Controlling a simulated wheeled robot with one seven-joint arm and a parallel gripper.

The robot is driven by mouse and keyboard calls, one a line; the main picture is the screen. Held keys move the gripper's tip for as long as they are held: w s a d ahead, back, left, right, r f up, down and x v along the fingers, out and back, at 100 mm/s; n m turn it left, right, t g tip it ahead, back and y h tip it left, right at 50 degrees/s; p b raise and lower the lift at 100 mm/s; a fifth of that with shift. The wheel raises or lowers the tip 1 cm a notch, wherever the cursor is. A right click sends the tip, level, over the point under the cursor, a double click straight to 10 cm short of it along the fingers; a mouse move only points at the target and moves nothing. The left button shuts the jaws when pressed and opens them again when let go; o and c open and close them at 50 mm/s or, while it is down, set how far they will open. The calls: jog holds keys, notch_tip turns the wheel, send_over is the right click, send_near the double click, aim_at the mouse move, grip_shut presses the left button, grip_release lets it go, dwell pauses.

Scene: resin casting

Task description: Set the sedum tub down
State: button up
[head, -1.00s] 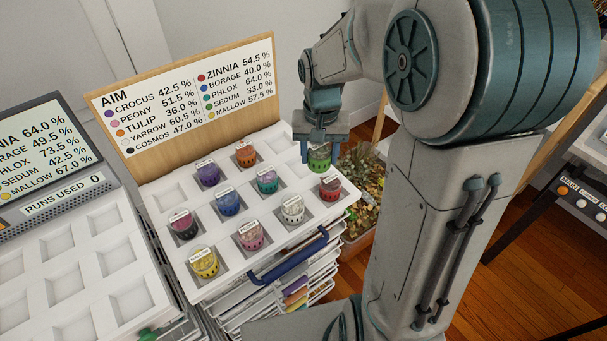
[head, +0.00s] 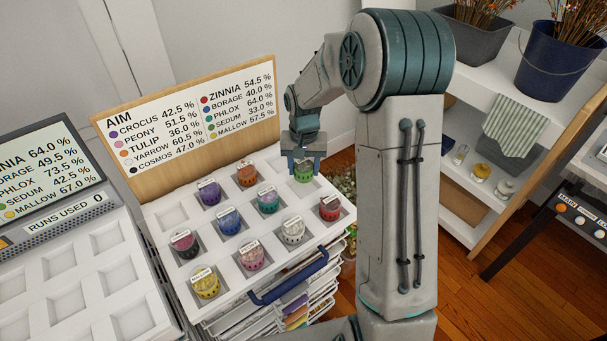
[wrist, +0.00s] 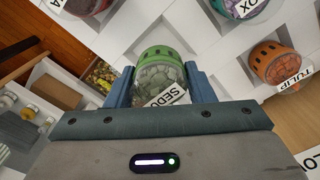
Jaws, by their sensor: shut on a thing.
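The sedum tub (head: 304,175) is a small clear tub with a green slotted band and a white label. In the wrist view the sedum tub (wrist: 158,72) sits between the two blue-grey fingers of my gripper (wrist: 160,85), label partly tucked near the palm. My gripper (head: 304,160) is shut on it at the right back part of the white pocketed tray (head: 168,196). The tub is at or just over a pocket. I cannot tell whether its base touches the tray.
Other labelled tubs stand in the tray, including tulip (head: 247,176), phlox (head: 268,199) and a red one (head: 329,208). The aim board (head: 190,115) rises behind, and a blue handle (head: 288,278) is at the front. A second pocketed tray (head: 75,280) is at left.

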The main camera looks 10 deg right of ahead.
aim_at(304, 177)
jog(key=shift+w+f+p, duration=0.15)
jog(key=shift+f+p, duration=0.3)
jog(key=shift+f, duration=1.65)
jog(key=shift+f, duration=0.2)
jog(key=o, duration=1)
jog(key=shift+r, duration=0.1)
